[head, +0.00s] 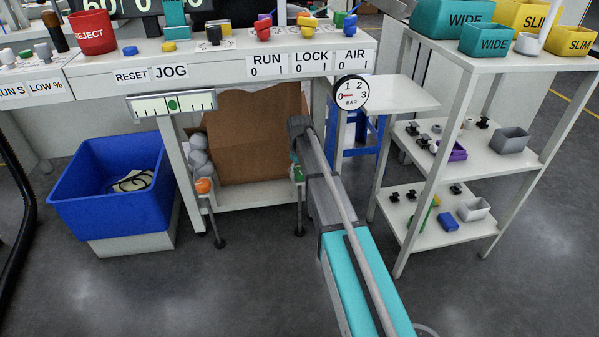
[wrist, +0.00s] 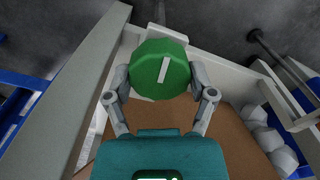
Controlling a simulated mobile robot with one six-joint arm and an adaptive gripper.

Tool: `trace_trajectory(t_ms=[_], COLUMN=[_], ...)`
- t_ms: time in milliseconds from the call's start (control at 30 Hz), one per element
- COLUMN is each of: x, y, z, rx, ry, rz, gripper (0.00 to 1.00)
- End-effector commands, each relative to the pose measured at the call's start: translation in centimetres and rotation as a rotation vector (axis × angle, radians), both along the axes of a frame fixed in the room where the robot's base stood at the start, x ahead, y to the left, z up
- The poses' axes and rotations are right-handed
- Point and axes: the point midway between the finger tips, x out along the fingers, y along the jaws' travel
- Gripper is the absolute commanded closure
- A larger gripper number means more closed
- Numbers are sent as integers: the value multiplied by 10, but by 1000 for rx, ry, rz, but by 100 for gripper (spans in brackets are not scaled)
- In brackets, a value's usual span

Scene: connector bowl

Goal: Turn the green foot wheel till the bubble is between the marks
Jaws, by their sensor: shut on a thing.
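The green foot wheel (wrist: 150,68) sits between the two fingers of my gripper (wrist: 160,77) in the wrist view, with a finger against each side. A pale bar on its face tilts slightly right of upright. In the head view my gripper (head: 296,155) is under the bench, and only a small bit of the green wheel (head: 298,174) shows past it. The level (head: 145,107) hangs on the bench front, tilted up to the right.
An orange foot wheel (head: 203,186) is on the other bench leg. Grey rounded things (head: 199,158) and a brown panel (head: 250,135) are under the bench. A blue bin (head: 85,195) stands left, a shelf rack (head: 435,160) right. A dial gauge (head: 351,92) hangs above my arm.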

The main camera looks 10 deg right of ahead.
Motion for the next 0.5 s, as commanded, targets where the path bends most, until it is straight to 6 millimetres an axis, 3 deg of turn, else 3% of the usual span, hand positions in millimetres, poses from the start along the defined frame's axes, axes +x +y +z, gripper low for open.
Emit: trace_trajectory(t_ms=[500], x=[3], y=[3], z=[0], rx=[5], ry=[-8], rz=[196], gripper=[76])
